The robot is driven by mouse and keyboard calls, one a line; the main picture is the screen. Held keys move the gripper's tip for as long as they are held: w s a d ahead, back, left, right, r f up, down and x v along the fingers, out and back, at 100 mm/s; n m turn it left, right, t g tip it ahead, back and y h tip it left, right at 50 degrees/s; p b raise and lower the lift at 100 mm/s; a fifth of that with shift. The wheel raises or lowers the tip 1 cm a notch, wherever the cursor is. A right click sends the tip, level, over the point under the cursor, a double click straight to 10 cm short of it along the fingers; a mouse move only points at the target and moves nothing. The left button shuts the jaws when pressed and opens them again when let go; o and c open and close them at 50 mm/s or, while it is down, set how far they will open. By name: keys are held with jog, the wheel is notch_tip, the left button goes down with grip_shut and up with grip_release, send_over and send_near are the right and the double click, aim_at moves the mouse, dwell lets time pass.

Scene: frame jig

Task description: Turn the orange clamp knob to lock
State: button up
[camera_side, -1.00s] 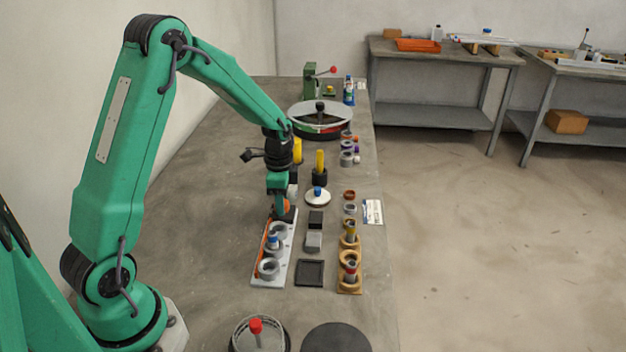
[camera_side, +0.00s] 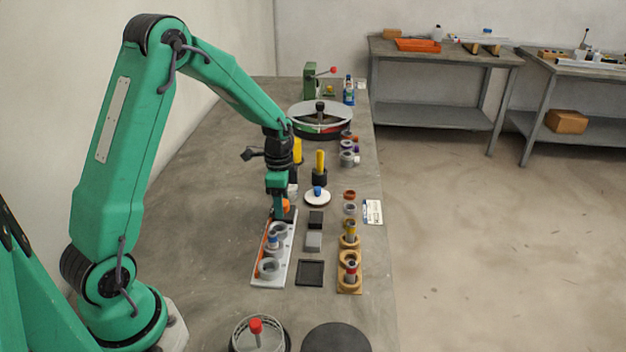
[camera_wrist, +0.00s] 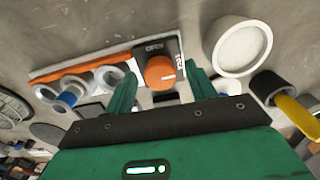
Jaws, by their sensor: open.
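The orange clamp knob (camera_wrist: 160,71) sits on a black plate at one end of the white jig plate (camera_wrist: 120,55). In the wrist view, the labels OPEN and LOCK are above and to its right. A short white mark on the knob lies on its right, LOCK-label side. My gripper (camera_wrist: 163,74) is open, with one finger on each side of the knob and gaps visible between. In the side view, my gripper (camera_side: 279,211) is low at the far end of the jig, and the knob (camera_side: 286,205) is partly hidden behind it.
The jig holds grey rings (camera_side: 268,267) and a blue-topped part (camera_side: 273,240). To its right are a dark tray (camera_side: 310,272), small blocks and wooden stands with rings (camera_side: 349,272). Yellow-handled tools (camera_side: 320,165) stand beyond. The table left of the jig is clear.

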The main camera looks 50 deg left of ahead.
notch_tip(320, 180, up, 7)
jog(key=shift+r, duration=0.4)
dwell(0.4)
jog(key=shift+s+d+r, duration=0.15)
jog(key=shift+d+r, duration=0.1)
jog(key=shift+r, duration=0.1)
jog(key=s+d+r+n+t, duration=0.35)
jog(key=s+d+r, duration=0.4)
jog(key=r, duration=0.25)
jog(key=s+d+r+n+t, duration=0.1)
jog(key=s+d+n, duration=0.1)
jog(key=s, duration=0.4)
jog(key=s+d+r+n+t, duration=0.1)
jog(key=s+d+n, duration=0.1)
jog(key=s, duration=0.4)
jog(key=shift+d+r+n, duration=0.2)
jog(key=shift+r+n, duration=0.15)
jog(key=shift+n, duration=0.5)
